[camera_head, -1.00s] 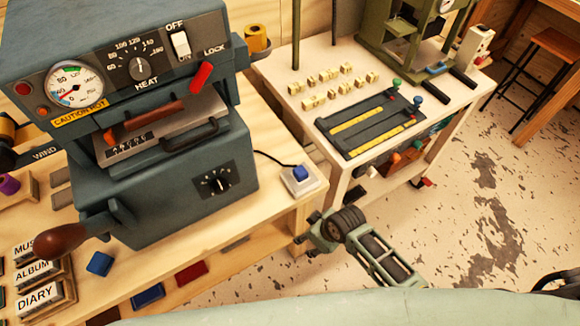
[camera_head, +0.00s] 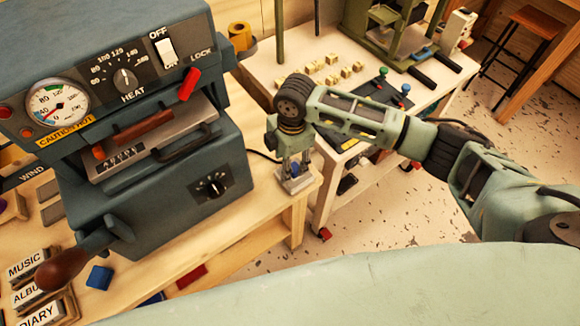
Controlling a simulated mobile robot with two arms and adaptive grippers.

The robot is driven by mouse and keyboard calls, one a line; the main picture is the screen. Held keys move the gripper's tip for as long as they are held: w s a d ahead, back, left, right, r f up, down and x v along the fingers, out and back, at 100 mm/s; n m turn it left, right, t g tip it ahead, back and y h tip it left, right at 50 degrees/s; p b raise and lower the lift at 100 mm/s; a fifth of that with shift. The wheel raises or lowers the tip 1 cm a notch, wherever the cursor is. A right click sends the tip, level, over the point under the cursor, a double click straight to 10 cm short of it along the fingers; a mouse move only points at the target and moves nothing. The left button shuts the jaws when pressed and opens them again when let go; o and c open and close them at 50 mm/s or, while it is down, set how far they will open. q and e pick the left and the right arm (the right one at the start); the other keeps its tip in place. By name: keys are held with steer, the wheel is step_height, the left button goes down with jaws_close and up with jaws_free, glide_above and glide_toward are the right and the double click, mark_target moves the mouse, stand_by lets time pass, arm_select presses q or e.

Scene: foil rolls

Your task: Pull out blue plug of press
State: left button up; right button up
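The grey-blue press (camera_head: 165,110) stands at the left on the wooden bench, with a gauge, a heat dial, an OFF switch and a red lock lever. The blue plug (camera_head: 294,169) sits on the pale socket block (camera_head: 297,185) right of the press. My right gripper (camera_head: 293,168) points down over the block, its fingers around the plug. The gripper partly hides the plug, and I cannot tell whether the fingers press on it. My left gripper is not in view.
Right of the bench, a white table (camera_head: 268,72) holds several small brass type pieces (camera_head: 325,68) and a green frame machine. My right arm covers part of this table. Label blocks (camera_head: 28,263) and a blue block (camera_head: 99,277) lie at the front left.

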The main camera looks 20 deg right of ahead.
mark_target(295, 167)
steer(key=shift+n+h, duration=0.4)
steer(key=shift+n, duration=0.1)
steer(key=w+d+r, duration=0.1)
steer(key=d+r, duration=0.1)
steer(key=shift+w+d+r, duration=0.2)
steer(key=shift+w+d, duration=0.2)
step_height(295, 167, down, 6)
steer(key=b, duration=0.6)
steer(key=shift+r, duration=0.25)
steer(key=shift+f+b, duration=0.3)
steer(key=shift+f, duration=1.45)
steer(key=shift+p, duration=0.45)
steer(key=shift+p, duration=0.4)
